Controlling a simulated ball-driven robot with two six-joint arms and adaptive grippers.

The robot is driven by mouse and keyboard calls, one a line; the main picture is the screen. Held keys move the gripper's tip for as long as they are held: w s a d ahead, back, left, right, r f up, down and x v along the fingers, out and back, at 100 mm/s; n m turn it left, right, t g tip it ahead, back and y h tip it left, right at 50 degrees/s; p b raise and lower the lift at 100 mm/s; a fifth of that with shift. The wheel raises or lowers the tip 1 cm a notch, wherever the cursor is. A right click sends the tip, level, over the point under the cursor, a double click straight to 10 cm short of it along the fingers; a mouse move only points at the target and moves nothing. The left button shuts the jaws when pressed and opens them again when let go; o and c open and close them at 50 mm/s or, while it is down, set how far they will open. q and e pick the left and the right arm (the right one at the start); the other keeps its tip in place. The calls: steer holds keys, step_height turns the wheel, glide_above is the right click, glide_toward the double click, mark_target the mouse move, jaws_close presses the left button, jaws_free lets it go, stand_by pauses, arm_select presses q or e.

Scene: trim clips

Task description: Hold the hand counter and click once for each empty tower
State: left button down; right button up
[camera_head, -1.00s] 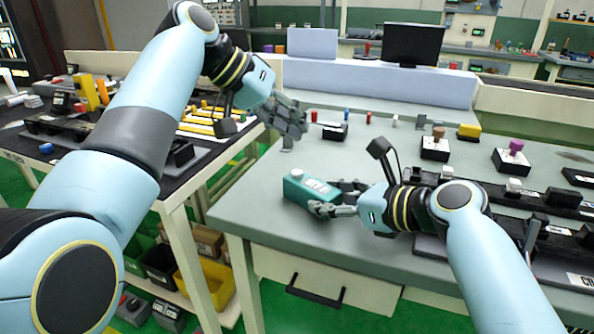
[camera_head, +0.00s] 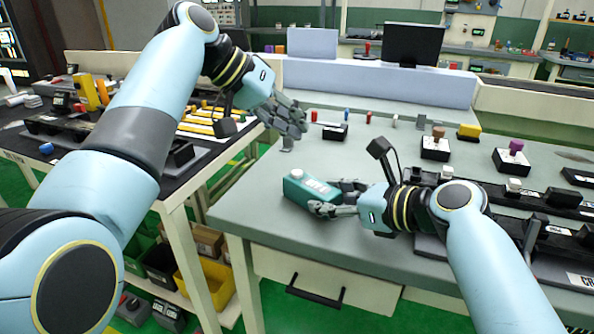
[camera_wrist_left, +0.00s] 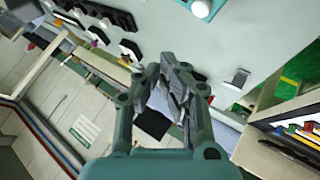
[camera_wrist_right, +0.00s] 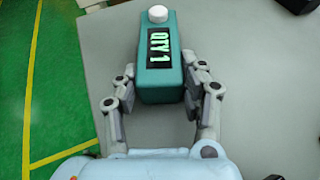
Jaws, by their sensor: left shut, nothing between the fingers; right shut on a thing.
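The hand counter (camera_head: 310,190) is a teal box with a white button; it is near the left edge of the grey table. My right gripper (camera_head: 335,197) is shut on its sides. In the right wrist view the counter (camera_wrist_right: 161,60) has its button (camera_wrist_right: 157,13) at the far end and a display reading "QTY 1". My left gripper (camera_head: 290,122) is shut and empty, above the table and behind the counter, apart from it. Black blocks stand farther back: one with a brown knob (camera_head: 438,132), one with a purple knob (camera_head: 516,146), and one with no knob clearly visible (camera_head: 334,132).
Long black fixtures with white knobs (camera_head: 513,185) lie at right, partly behind my right arm. A side table (camera_head: 205,160) stands at left. The table's front middle (camera_head: 310,245) is clear.

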mark_target(297, 174)
arm_select(q)
step_height(297, 174, up, 4)
steer(key=shift+f, duration=0.1)
steer(key=shift+f, duration=4.4)
steer(key=shift+f, duration=0.4)
steer(key=shift+f, duration=0.5)
steer(key=shift+r, duration=0.9)
